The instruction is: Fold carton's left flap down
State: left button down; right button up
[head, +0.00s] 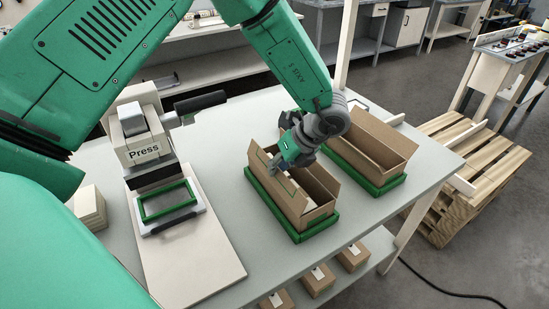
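An open brown cardboard carton (293,218) sits in a green tray (318,229) in the middle of the table. Its left long flap (264,171) stands up, and a flap on its right side (321,176) is also raised. My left gripper (284,163) is over the far part of this carton, close to the left flap. I cannot tell whether it touches the flap. Its fingers are small and partly hidden, so their opening is unclear. The gripper hides the carton's far end. My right gripper is not in view.
A second open carton (384,138) in a green tray stands just to the right. A press (143,151) with a green frame (168,202) and a pale board (195,265) is on the left. The table (245,130) is clear between press and carton. A wooden pallet stack (474,165) stands beyond the right edge.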

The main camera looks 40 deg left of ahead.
pick_arm(q)
jog(key=shift+w+f+g+y, duration=0.2)
jog(key=shift+w+g+y, duration=0.35)
jog(key=shift+g, duration=0.55)
jog(key=shift+m, duration=0.3)
jog(key=c, duration=1.8)
grip_release()
jog(key=shift+c, duration=0.2)
jog(key=shift+o, duration=0.4)
jog(key=shift+f, duration=0.1)
jog(key=v, duration=1.2)
